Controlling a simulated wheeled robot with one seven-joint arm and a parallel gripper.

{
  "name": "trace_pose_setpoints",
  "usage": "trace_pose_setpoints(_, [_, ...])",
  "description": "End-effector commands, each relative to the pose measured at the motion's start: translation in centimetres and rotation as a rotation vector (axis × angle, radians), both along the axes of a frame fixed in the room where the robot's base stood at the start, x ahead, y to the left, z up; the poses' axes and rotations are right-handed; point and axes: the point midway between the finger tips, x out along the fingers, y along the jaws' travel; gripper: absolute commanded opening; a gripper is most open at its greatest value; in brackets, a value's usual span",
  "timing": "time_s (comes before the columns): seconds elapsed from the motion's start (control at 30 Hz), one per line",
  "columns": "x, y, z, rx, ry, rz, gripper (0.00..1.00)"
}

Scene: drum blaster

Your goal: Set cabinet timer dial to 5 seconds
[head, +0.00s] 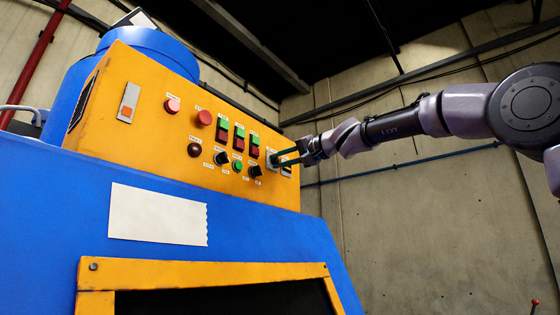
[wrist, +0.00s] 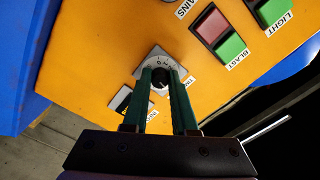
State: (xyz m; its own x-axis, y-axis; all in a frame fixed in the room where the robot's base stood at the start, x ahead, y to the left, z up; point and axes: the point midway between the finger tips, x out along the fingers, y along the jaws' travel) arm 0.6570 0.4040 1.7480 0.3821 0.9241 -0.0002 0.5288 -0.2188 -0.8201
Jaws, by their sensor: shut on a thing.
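The timer dial (wrist: 158,78) is a dark round knob on a pale square plate (wrist: 152,56) with a printed scale, on the orange panel in the wrist view. My gripper (wrist: 162,74) has its two green fingers on either side of the knob and is shut on it. The fingers hide part of the knob and scale, and I cannot read the setting. In the head view my gripper (head: 276,157) reaches the right end of the panel from the right, and the dial's plate (head: 271,162) is partly hidden by it.
The orange control panel (head: 150,140) tops a blue cabinet (head: 60,200). Red and green switches (head: 239,138), black knobs (head: 221,158) and buttons sit left of my gripper. In the wrist view, the blast switch (wrist: 220,34) is close by. Open room lies right of the cabinet.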

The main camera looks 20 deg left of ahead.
Motion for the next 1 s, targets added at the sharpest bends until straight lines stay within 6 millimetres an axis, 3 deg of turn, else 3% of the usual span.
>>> trace_pose_setpoints(0.73, [0.08,-0.04,-0.05,0.032,0.080,-0.002,0.00])
trace_pose_setpoints(0.77, [0.08,-0.04,-0.05,0.032,0.080,-0.002,0.33])
trace_pose_setpoints(0.8, [0.08,-0.04,-0.04,0.032,0.080,-0.002,0.49])
trace_pose_setpoints(0.83, [0.08,-0.04,-0.04,0.032,0.080,-0.002,0.56])
trace_pose_setpoints(1.0, [0.05,-0.03,-0.02,0.033,0.080,-0.001,0.56])
